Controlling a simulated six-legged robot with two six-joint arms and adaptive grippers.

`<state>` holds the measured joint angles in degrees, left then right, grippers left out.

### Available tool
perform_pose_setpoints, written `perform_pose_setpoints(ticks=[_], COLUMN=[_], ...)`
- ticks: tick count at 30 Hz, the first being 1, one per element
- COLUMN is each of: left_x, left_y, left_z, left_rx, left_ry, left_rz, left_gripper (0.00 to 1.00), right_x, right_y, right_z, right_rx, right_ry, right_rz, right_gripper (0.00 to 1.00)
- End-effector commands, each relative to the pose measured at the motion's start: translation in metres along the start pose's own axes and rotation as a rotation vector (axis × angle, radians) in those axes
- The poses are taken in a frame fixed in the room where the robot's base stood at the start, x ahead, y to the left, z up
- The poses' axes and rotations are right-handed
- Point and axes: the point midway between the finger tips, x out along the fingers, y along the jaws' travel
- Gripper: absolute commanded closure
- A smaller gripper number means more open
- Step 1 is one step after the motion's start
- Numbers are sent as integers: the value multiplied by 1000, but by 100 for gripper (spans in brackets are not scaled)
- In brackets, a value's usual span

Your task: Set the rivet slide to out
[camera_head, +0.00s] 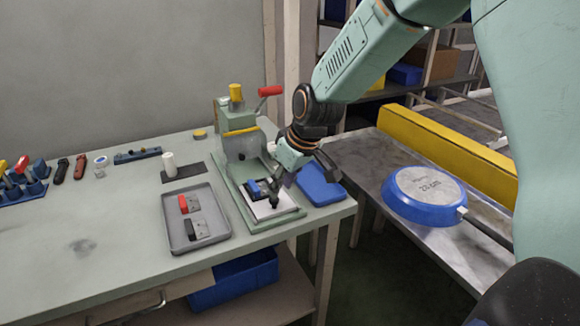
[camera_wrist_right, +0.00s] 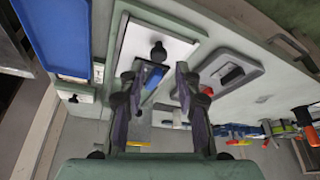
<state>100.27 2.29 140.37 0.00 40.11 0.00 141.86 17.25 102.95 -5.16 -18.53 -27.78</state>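The riveting press (camera_head: 240,145) stands on a green base on the bench, with a red-handled lever and a yellow cap. A white plate (camera_head: 285,208) lies at the front of its base, and also shows in the wrist view (camera_wrist_right: 140,42). A small blue block (camera_head: 253,189), which looks like the rivet slide, sits on dark parts beside the plate. My right gripper (camera_head: 277,188) is low over the plate. In the wrist view its fingers (camera_wrist_right: 155,72) are apart, with the blue block (camera_wrist_right: 154,77) showing between them; contact cannot be told. My left gripper is out of view.
A grey tray (camera_head: 174,228) with a red and a black piece lies left of the press. A blue pad (camera_head: 320,187) lies to its right. A blue pan (camera_head: 408,203) lies upside down on the metal conveyor. The bench front-left is clear.

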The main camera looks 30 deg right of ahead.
Motion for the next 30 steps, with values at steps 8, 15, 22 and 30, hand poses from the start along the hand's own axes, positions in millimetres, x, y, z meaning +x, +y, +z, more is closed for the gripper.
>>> perform_pose_setpoints(ticks=[8, 15, 22, 30], left_x=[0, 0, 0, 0], left_y=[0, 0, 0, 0], left_z=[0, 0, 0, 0], left_rx=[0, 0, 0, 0], left_ry=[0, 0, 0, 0], left_rz=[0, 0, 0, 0], left_gripper=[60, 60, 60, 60], right_x=[-50, -69, -70, -70], right_y=[0, 0, 0, 0], right_z=[0, 1, 1, 1], right_rx=[1, 0, 0, 0], right_ry=[3, -2, -3, -2], right_rz=[0, -1, 0, 0], right_gripper=[67, 67, 67, 67])
